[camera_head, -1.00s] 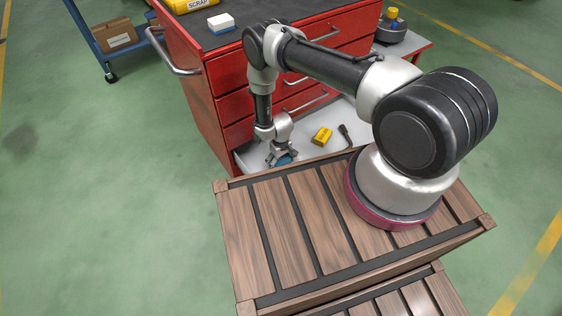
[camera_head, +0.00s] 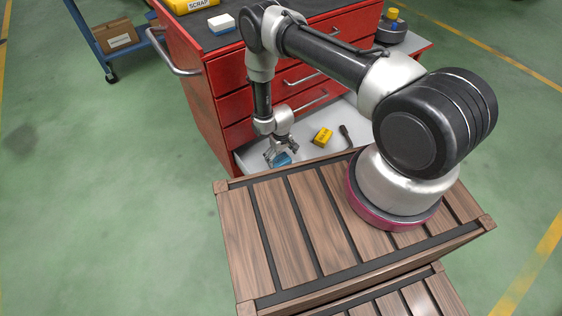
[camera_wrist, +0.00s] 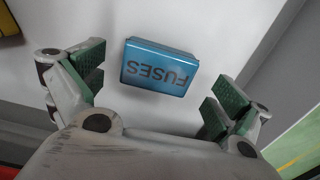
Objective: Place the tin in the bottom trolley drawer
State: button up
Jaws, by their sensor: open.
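The tin is a blue box marked FUSES (camera_wrist: 160,67). It lies on the pale floor of the open bottom drawer (camera_wrist: 230,35) in the wrist view. In the head view the tin (camera_head: 283,159) shows just beside my fingertips, partly hidden by them. My gripper (camera_wrist: 160,92) is open, with its green-padded fingers apart on either side and clear of the tin. In the head view my gripper (camera_head: 275,158) is over the left end of the drawer. The red trolley (camera_head: 207,95) stands behind it.
A yellow box (camera_head: 323,136) and a dark tool (camera_head: 345,135) lie in the same drawer, right of my gripper. A blue-and-white block (camera_head: 221,23) and a yellow SCRAP bin (camera_head: 190,5) are on the trolley top. The drawer's side wall (camera_wrist: 270,45) is close to my right finger.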

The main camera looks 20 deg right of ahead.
aim_at(281, 161)
notch_tip(281, 161, up, 8)
jog(key=shift+f, duration=0.2)
dwell(0.4)
